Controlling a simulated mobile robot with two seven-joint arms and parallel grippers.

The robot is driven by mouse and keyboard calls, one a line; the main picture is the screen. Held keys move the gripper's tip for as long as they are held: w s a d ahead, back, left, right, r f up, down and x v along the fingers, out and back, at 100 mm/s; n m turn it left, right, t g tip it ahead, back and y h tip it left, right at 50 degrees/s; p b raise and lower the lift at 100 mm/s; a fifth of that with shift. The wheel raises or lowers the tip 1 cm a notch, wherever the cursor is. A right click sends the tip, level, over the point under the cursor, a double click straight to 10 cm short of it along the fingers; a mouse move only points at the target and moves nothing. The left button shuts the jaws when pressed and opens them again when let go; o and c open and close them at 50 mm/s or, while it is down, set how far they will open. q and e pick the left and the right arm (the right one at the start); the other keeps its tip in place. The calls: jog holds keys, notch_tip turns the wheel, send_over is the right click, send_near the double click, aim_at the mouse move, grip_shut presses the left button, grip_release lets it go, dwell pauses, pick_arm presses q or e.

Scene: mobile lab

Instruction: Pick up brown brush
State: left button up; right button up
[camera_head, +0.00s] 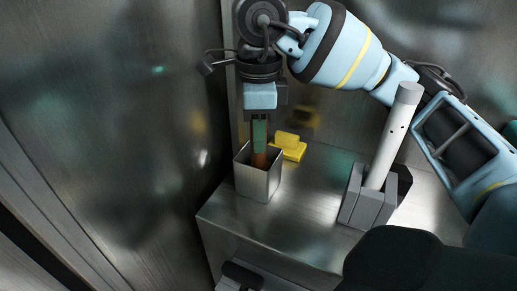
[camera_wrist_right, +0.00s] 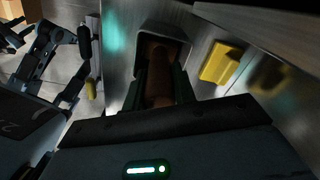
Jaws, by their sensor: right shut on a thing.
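The brown brush (camera_head: 260,159) stands in a square open-topped metal container (camera_head: 258,184) on the steel counter. Its lower part is hidden by the container walls. My right gripper (camera_head: 260,140) points down over the container and is shut on the brush. In the right wrist view the brush (camera_wrist_right: 158,75) lies between the two dark fingers (camera_wrist_right: 158,90), inside the container mouth (camera_wrist_right: 180,38). My left gripper does not show clearly in the head view.
A yellow block-like object (camera_head: 290,146) sits just right of the container. A grey stand holding a white cylinder (camera_head: 388,145) is farther right on the counter (camera_head: 310,205). A metal wall (camera_head: 110,120) rises close on the left.

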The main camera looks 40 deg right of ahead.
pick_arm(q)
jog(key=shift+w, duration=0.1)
